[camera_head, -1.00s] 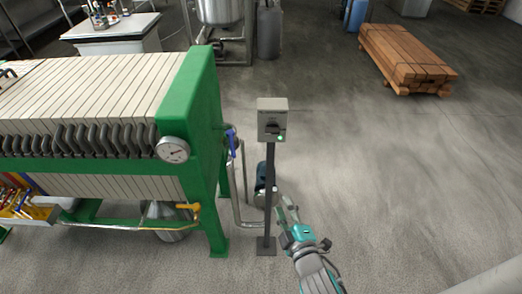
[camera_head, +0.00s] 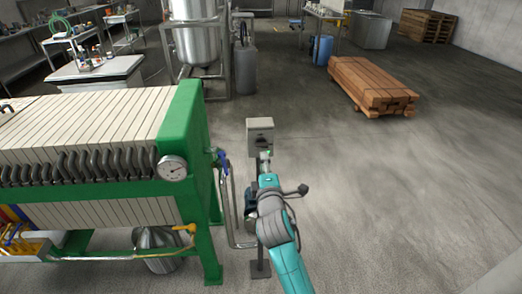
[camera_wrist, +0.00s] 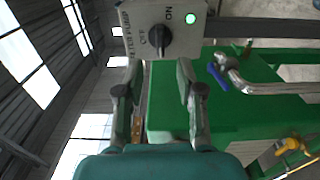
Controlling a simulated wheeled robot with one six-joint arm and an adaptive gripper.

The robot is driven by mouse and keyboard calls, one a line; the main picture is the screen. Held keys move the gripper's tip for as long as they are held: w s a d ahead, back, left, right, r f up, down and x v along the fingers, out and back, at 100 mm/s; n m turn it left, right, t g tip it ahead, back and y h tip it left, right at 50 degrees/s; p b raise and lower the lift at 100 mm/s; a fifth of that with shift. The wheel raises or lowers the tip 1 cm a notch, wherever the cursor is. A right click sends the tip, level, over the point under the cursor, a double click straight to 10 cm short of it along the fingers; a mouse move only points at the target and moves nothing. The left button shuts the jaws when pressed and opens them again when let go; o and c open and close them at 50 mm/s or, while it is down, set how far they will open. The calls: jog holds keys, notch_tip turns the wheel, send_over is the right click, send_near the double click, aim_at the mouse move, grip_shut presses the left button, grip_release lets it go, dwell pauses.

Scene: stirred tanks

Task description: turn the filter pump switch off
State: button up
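The grey filter pump switch box (camera_head: 260,125) stands on a dark post in the head view. In the wrist view the box (camera_wrist: 140,24) fills the top centre, turned sideways, with ON and OFF labels. Its black rotary knob (camera_wrist: 160,41) sits on the face, and a green lamp (camera_wrist: 190,18) is lit beside ON. I cannot tell for sure which label the knob points to. My gripper (camera_wrist: 157,72) is open and empty, its two fingers apart and directed at the knob, seemingly short of touching it. In the head view my gripper (camera_head: 266,164) hides the lower box front.
A green filter press (camera_head: 190,130) with a gauge stands left of the post. A blue-handled valve (camera_head: 222,158) and pipes lie between them. A stack of wooden beams (camera_head: 370,85) is at the back right. The floor right of the post is clear.

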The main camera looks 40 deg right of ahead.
aim_at(262, 147)
jog(key=x, duration=0.7)
jog(key=shift+w+d, duration=0.25)
jog(key=shift+w, duration=0.1)
grip_shut()
